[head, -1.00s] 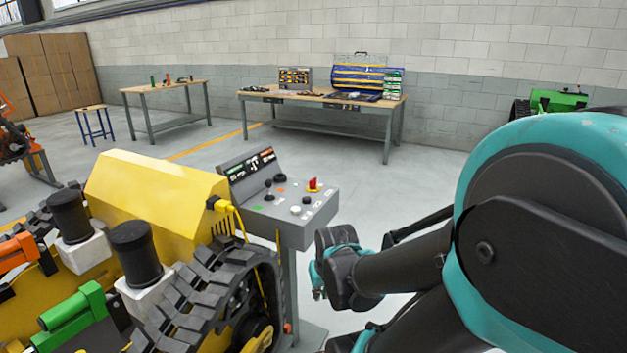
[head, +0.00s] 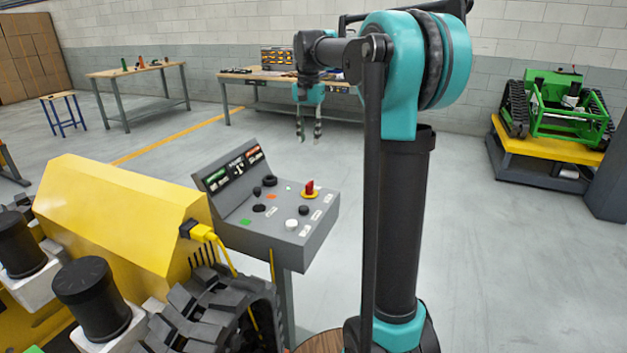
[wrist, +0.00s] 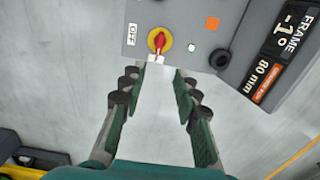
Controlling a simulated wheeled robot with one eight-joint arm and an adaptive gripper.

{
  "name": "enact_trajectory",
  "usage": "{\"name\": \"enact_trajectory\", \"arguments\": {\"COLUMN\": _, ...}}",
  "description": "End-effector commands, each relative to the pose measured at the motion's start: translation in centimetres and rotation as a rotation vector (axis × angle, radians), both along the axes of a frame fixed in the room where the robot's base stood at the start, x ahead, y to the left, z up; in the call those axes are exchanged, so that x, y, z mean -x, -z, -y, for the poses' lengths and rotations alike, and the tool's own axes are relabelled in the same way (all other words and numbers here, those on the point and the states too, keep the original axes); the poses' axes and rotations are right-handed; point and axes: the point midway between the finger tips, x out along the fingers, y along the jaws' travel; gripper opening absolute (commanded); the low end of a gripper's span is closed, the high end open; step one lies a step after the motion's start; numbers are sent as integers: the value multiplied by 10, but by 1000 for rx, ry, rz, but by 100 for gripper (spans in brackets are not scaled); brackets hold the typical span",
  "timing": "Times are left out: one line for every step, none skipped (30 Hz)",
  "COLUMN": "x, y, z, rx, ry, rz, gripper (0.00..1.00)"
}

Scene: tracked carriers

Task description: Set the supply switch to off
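The supply switch (head: 310,189) is a red handle on a yellow round base on the right side of the grey console top. It also shows in the wrist view (wrist: 159,41), top centre, with its handle lying roughly up-down in the picture. A white OFF label (wrist: 131,34) sits to the left of it, and the handle does not point at that label. My gripper (head: 309,139) hangs above and apart from the console, fingers down. In the wrist view the fingers (wrist: 157,76) are spread with nothing between them, and the switch lies beyond their tips.
The console (head: 316,237) carries black knobs, a white button and a sloped display. A yellow tracked machine (head: 110,205) with a yellow cable stands close to its left. Workbenches (head: 250,78) stand behind. A green tracked machine (head: 560,115) sits on a stand at right. Floor right of the console is clear.

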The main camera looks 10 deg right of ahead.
Motion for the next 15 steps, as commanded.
{"name": "enact_trajectory", "arguments": {"x": 0, "y": 4, "z": 0, "rx": 0, "ry": 1, "rz": 0, "gripper": 31}}
{"name": "enact_trajectory", "arguments": {"x": 0, "y": 8, "z": 0, "rx": 0, "ry": 0, "rz": 0, "gripper": 31}}
{"name": "enact_trajectory", "arguments": {"x": 0, "y": 13, "z": 0, "rx": 0, "ry": 0, "rz": 0, "gripper": 31}}
{"name": "enact_trajectory", "arguments": {"x": 0, "y": 17, "z": 0, "rx": 0, "ry": 0, "rz": 0, "gripper": 31}}
{"name": "enact_trajectory", "arguments": {"x": 0, "y": 22, "z": 0, "rx": 0, "ry": 0, "rz": 0, "gripper": 31}}
{"name": "enact_trajectory", "arguments": {"x": 0, "y": 30, "z": 0, "rx": 0, "ry": -1, "rz": 0, "gripper": 31}}
{"name": "enact_trajectory", "arguments": {"x": 0, "y": 36, "z": 0, "rx": 0, "ry": -1, "rz": 0, "gripper": 31}}
{"name": "enact_trajectory", "arguments": {"x": 0, "y": 42, "z": 0, "rx": 0, "ry": -1, "rz": 0, "gripper": 31}}
{"name": "enact_trajectory", "arguments": {"x": 0, "y": 50, "z": 0, "rx": 0, "ry": -1, "rz": 0, "gripper": 31}}
{"name": "enact_trajectory", "arguments": {"x": 0, "y": 56, "z": 0, "rx": 1, "ry": -1, "rz": 1, "gripper": 31}}
{"name": "enact_trajectory", "arguments": {"x": 0, "y": 62, "z": 0, "rx": 0, "ry": -1, "rz": 1, "gripper": 31}}
{"name": "enact_trajectory", "arguments": {"x": 0, "y": 70, "z": 0, "rx": 0, "ry": -1, "rz": 1, "gripper": 31}}
{"name": "enact_trajectory", "arguments": {"x": 0, "y": 76, "z": 0, "rx": 0, "ry": -1, "rz": 1, "gripper": 31}}
{"name": "enact_trajectory", "arguments": {"x": 0, "y": 82, "z": 0, "rx": 0, "ry": -1, "rz": 1, "gripper": 31}}
{"name": "enact_trajectory", "arguments": {"x": 1, "y": 90, "z": 0, "rx": 0, "ry": -1, "rz": 1, "gripper": 31}}
